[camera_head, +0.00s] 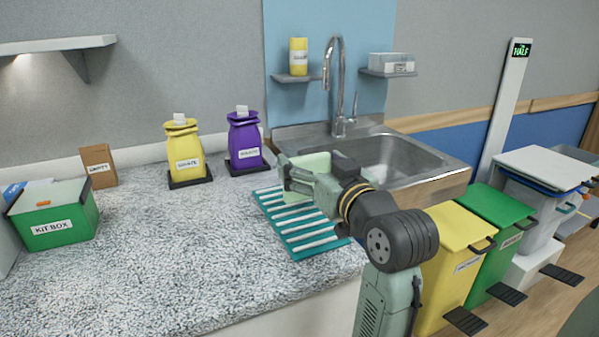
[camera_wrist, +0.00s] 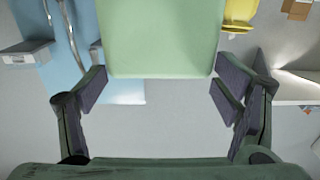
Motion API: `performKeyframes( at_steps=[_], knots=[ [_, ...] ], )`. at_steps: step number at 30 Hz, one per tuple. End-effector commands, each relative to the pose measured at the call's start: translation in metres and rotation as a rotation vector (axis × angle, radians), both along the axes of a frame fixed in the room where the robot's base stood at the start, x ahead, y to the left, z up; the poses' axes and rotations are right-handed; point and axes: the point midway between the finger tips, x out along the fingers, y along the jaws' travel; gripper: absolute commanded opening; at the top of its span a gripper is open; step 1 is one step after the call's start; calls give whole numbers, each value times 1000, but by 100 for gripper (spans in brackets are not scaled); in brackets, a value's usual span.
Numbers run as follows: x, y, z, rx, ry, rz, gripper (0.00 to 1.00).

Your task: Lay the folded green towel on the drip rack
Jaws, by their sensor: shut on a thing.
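The folded pale green towel (camera_head: 318,160) is held by my gripper (camera_head: 300,172) above the back part of the drip rack. In the wrist view the towel (camera_wrist: 160,38) fills the space between the fingers (camera_wrist: 160,88) and extends beyond them. The teal drip rack (camera_head: 295,222) with white slats lies on the speckled counter, left of the sink. My gripper and arm hide part of the rack's right side. I cannot tell the exact gap between towel and rack.
The metal sink (camera_head: 395,160) with a tall tap (camera_head: 338,90) is right of the rack. Yellow (camera_head: 183,150) and purple (camera_head: 244,143) bags stand behind it. A green kit box (camera_head: 55,215) is far left. Yellow and green bins (camera_head: 460,255) stand before the sink. The counter left of the rack is clear.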

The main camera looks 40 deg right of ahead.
Motion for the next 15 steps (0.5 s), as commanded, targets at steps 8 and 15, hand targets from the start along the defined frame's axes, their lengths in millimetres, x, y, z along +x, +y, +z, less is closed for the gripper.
performKeyframes(
  at_steps=[8, 15],
  knots=[
    [27, 9, -5, 2, 1, 0, 72],
    [27, 8, -33, 3, 1, -1, 72]
  ],
)
